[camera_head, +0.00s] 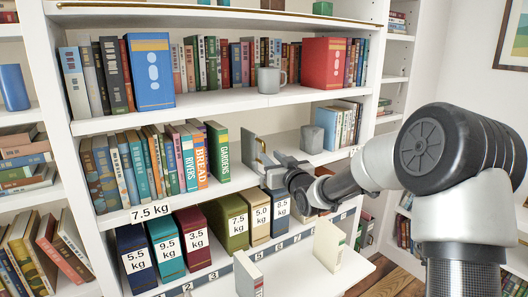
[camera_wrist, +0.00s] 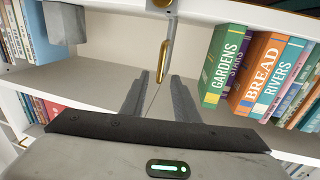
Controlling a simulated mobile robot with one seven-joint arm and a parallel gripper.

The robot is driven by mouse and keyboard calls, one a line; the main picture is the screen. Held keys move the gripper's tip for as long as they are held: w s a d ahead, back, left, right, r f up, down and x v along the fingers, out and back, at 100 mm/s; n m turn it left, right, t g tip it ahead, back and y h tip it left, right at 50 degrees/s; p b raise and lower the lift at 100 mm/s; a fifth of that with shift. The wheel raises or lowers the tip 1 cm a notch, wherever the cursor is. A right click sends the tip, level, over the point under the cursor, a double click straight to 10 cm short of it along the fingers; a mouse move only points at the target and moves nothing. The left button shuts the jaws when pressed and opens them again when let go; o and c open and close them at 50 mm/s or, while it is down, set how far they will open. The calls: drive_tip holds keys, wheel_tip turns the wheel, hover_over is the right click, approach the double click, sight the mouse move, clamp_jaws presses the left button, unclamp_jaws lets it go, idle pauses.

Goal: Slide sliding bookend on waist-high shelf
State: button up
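The sliding bookend (camera_head: 249,149) is a thin grey upright plate on the waist-high shelf (camera_head: 222,189), a short way right of the green GARDENS book. A gold handle (camera_head: 261,148) is on its right side. In the wrist view the plate (camera_wrist: 175,42) shows nearly edge-on, with the gold handle (camera_wrist: 162,66) in front of it. My gripper (camera_head: 272,162) reaches in from the right, close to the bookend. In the wrist view my gripper (camera_wrist: 159,78) has its fingers apart, with the handle's lower end in line with the gap. Contact cannot be told.
A book row (camera_head: 150,165) ends at the GARDENS book (camera_wrist: 222,68). A grey block (camera_head: 312,139) stands by more books at the right. Free shelf lies between the bookend and the block. Weight-labelled boxes (camera_head: 235,222) stand below; the shelf above (camera_head: 215,104) is overhead.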

sight(264, 151)
drive_tip(key=x, duration=0.7)
clamp_jaws()
drive_tip(key=shift+s, duration=0.1)
